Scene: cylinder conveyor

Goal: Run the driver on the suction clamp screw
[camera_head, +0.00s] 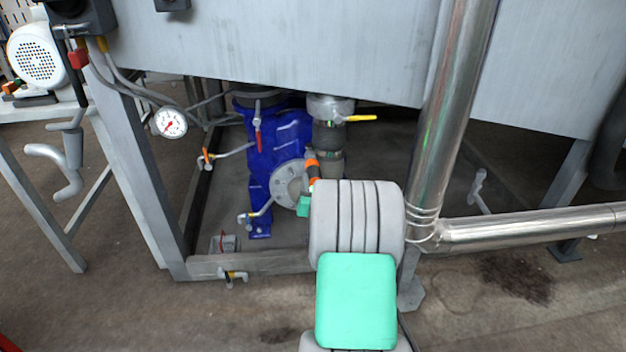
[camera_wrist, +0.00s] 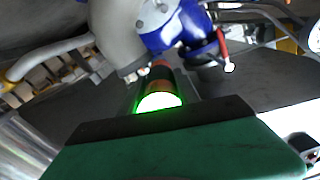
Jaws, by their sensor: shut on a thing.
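The driver (camera_head: 313,169), orange and black, projects from the front of my gripper (camera_head: 307,192), near the blue pump's grey round flange. In the wrist view the driver (camera_wrist: 160,76) points away from me toward the pump, its near end glowing white-green. My gripper is shut on the driver; its dark green body fills the bottom of the wrist view, and the fingertips are mostly hidden. The suction pipe (camera_head: 328,137) stands upright right of the pump with dark bands around it. I cannot make out the clamp screw, or whether the driver's tip touches anything.
The blue pump (camera_head: 278,142) sits under a grey tank (camera_head: 270,50). A yellow-handled valve (camera_head: 360,118) and a red lever (camera_head: 258,142) are close by. A shiny steel pipe (camera_head: 455,110) stands to the right. Frame legs and a low rail (camera_head: 250,262) surround the pump.

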